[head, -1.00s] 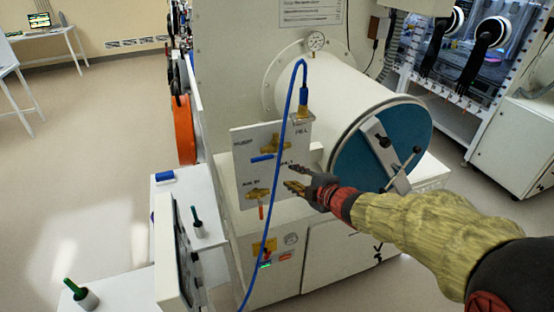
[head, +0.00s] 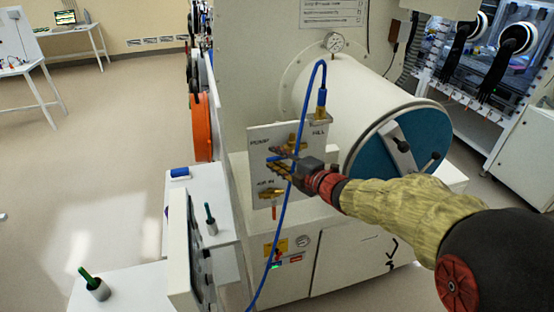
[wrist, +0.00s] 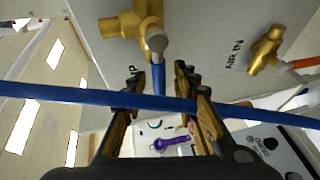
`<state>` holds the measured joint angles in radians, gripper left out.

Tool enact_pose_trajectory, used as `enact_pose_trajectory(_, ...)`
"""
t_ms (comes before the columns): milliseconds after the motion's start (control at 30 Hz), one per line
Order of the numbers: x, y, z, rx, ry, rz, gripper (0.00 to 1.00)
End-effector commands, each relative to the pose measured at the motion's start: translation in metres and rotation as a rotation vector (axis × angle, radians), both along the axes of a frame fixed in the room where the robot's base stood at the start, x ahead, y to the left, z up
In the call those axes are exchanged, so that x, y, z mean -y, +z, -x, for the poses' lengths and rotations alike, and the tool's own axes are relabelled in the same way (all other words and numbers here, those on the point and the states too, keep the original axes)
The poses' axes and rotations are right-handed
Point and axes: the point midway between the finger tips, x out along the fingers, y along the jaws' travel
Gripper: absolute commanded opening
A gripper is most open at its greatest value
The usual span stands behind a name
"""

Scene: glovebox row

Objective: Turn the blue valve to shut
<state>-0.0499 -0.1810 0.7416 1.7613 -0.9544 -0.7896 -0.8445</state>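The blue valve handle (wrist: 158,78) shows in the wrist view, running from its brass valve body (wrist: 128,25) to between my fingers. My gripper (wrist: 158,85) is open, with one finger on each side of the handle; I cannot tell whether either touches it. In the head view, my gripper (head: 274,164) is at the white valve panel (head: 257,172) and mostly hides the blue handle. The upper brass valve (head: 296,141) is partly covered there. A blue hose (head: 284,207) runs down in front of the panel; in the wrist view the hose (wrist: 55,92) crosses my fingers.
The AIR IN valve (head: 271,192) with an orange handle (head: 274,212) sits below on the panel. The white antechamber cylinder (head: 355,98) with its blue door (head: 372,155) is to the right. A white side table (head: 195,186) stands left; open floor lies beyond it.

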Motion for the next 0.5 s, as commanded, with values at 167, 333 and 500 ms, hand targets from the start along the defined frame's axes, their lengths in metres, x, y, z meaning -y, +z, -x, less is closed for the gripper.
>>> enact_pose_trajectory(167, -0.0007, 0.0000, -0.0011, 0.000, -0.001, 0.000, 0.29)
enact_pose_trajectory(333, -0.0005, -0.0001, -0.0010, 0.000, -0.001, 0.000, 0.25)
enact_pose_trajectory(500, -0.0005, -0.0001, -0.0009, 0.000, -0.001, 0.000, 0.15)
